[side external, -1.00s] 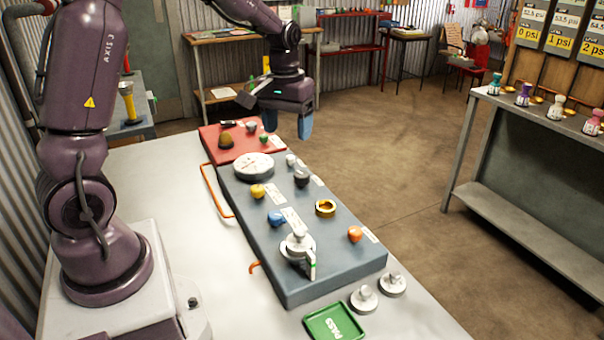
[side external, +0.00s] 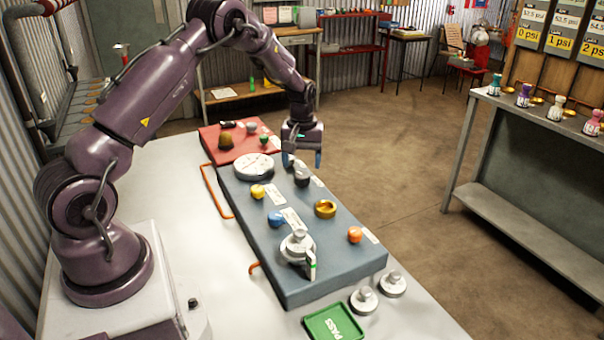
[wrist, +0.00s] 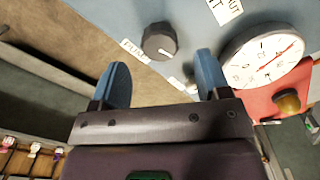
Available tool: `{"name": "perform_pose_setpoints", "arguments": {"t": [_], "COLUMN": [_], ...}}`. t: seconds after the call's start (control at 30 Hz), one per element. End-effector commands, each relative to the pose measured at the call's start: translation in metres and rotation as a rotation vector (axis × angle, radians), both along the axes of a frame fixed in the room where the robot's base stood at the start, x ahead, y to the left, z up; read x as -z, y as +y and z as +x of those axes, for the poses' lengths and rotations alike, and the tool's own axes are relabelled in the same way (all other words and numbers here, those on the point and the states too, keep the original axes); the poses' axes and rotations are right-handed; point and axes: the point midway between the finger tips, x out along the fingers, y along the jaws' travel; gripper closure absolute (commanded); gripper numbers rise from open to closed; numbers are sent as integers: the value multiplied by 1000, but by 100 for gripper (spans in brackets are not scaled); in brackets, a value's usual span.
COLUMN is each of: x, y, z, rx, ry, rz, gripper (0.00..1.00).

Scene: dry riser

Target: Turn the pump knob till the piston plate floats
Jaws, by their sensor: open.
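The pump knob (side external: 301,178) is a dark round knob on the far right part of the blue-grey panel (side external: 330,268). In the wrist view the black knob (wrist: 158,42) stands beside a label that appears to read PUMP. My gripper (side external: 302,160) is open and points down just behind and above the knob. In the wrist view its blue fingers (wrist: 162,76) are spread and empty, with the knob ahead of the gap, not between them. A round metal fitting (side external: 298,245) with an upright green-marked piece sits at the panel's near end; I cannot tell whether its plate floats.
A white dial gauge (side external: 253,167) stands left of the knob. Yellow (side external: 257,192), blue (side external: 275,219) and orange (side external: 355,235) knobs and a brass ring (side external: 325,209) rise from the panel. Metal weights (side external: 364,300) and a green PASS tray (side external: 334,322) lie in front.

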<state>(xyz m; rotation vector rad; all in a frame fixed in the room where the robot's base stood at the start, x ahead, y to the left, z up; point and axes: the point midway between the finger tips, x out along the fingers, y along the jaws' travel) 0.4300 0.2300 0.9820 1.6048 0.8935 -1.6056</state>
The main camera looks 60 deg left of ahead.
Motion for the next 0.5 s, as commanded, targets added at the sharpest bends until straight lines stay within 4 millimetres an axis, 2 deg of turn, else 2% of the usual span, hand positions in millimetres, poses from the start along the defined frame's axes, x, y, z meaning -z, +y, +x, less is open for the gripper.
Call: {"name": "perform_pose_setpoints", "arguments": {"t": [0.03, 0.2, 0.5], "x": [10, 33, 43], "y": [0, 0, 0], "z": [-1, 0, 1], "rx": [0, 2, 2], "ry": [3, 1, -1], "rz": [-1, -1, 0], "gripper": [30, 30, 30]}}
